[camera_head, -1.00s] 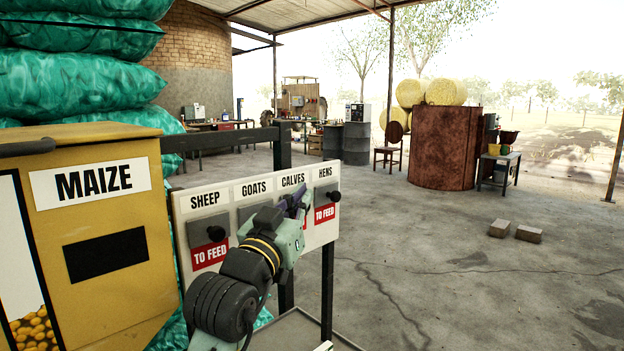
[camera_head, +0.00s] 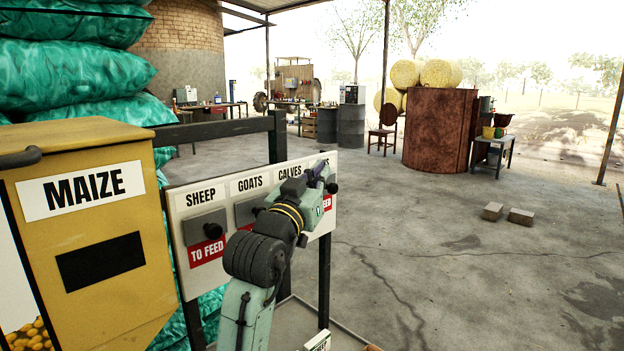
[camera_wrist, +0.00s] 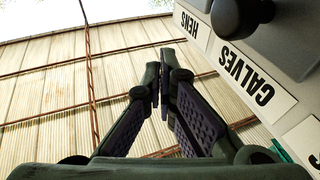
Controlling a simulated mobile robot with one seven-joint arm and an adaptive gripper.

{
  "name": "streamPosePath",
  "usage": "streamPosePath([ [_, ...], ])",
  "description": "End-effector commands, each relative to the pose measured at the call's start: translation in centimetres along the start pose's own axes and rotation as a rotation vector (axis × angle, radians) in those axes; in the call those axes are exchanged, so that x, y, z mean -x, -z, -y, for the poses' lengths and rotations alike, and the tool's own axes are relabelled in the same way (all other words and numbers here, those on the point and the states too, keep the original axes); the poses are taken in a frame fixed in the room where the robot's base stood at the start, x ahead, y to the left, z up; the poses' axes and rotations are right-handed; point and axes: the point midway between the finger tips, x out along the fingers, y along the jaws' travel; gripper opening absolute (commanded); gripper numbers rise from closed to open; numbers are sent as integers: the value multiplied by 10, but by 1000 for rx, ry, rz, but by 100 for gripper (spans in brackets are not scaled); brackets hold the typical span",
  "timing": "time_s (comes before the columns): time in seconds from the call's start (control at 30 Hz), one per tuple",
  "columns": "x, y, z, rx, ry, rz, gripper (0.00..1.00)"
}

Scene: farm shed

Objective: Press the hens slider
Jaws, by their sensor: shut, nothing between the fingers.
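A white board (camera_head: 182,205) carries a row of sliders labelled SHEEP, GOATS, CALVES and HENS. The hens slider's dark round knob (camera_head: 331,188) shows at the board's right end, just right of my gripper (camera_head: 319,168). My gripper is shut and empty, in front of the top right of the board, and covers most of the HENS label. In the wrist view the board appears upside down, with the HENS label (camera_wrist: 194,28) and CALVES label (camera_wrist: 250,84) to the right of my closed fingertips (camera_wrist: 159,68). A dark knob (camera_wrist: 240,14) shows beyond the CALVES label. I cannot tell whether the fingers touch anything.
A yellow MAIZE bin (camera_head: 130,185) stands left of the board, with green sacks (camera_head: 70,75) behind it. A dark post (camera_head: 277,140) rises behind the board.

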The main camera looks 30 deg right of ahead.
Motion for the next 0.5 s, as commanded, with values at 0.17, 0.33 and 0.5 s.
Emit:
streamPosePath([
  [0.17, -37, 0, 0, 1, -1, 4, 0],
  [0.33, -40, -27, 1, 2, 1, 3, 0],
  [0.5, -41, -38, 0, 0, 0, 1, 0],
])
